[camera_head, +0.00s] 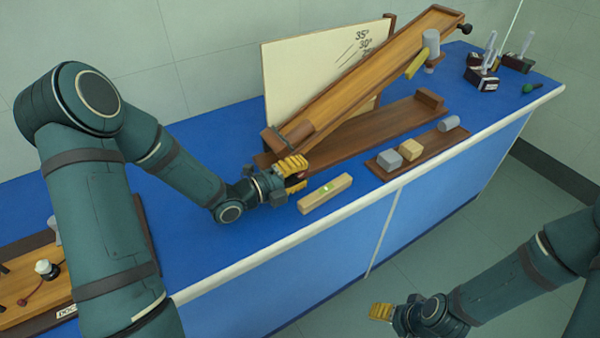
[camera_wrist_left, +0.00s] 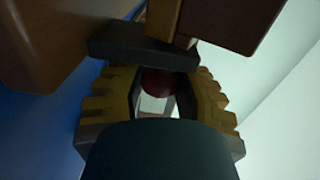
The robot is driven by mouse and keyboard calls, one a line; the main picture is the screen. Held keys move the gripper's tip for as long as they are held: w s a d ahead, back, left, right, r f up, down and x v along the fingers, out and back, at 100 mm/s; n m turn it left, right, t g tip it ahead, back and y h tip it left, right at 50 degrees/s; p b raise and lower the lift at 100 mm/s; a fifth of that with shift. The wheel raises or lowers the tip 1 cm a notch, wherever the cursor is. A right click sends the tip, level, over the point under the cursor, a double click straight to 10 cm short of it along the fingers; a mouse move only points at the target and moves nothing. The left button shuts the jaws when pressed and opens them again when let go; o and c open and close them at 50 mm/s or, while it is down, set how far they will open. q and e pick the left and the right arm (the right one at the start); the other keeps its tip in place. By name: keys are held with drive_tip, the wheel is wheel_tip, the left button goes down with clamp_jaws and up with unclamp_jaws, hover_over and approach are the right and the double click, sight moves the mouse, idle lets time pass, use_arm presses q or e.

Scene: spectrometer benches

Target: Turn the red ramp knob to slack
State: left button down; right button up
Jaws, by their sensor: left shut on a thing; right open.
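The wooden ramp (camera_head: 372,82) slopes up to the right above its base board, in front of a cream angle board (camera_head: 312,84). My left gripper (camera_head: 293,170) is at the ramp's low left end. In the left wrist view its yellow ridged fingers lie on either side of the dark red knob (camera_wrist_left: 157,82), and the gripper is shut on it. The knob's turn position cannot be read, and it is mostly hidden in the head view. My right gripper (camera_head: 381,312) is open and empty, low over the floor in front of the bench.
A wooden block with a green spot, likely a level (camera_head: 325,194), lies just right of my left gripper. A tray (camera_head: 412,153) holds several small blocks. Weights (camera_head: 483,78) stand at the far right. Another wooden board (camera_head: 30,285) is at the near left.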

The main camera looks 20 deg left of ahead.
use_arm(q)
drive_tip(key=shift+s+d+f+t+h, duration=0.15)
drive_tip(key=shift+d+t+h, duration=0.1)
drive_tip(key=shift+t+h, duration=0.2)
idle(0.3)
drive_tip(key=c, duration=0.6)
unclamp_jaws()
drive_tip(key=shift+a, duration=0.1)
drive_tip(key=shift+s+a, duration=0.35)
drive_tip(key=shift+a, duration=0.05)
drive_tip(key=v, duration=1)
drive_tip(key=shift+s+a, duration=0.15)
drive_tip(key=shift+s, duration=0.25)
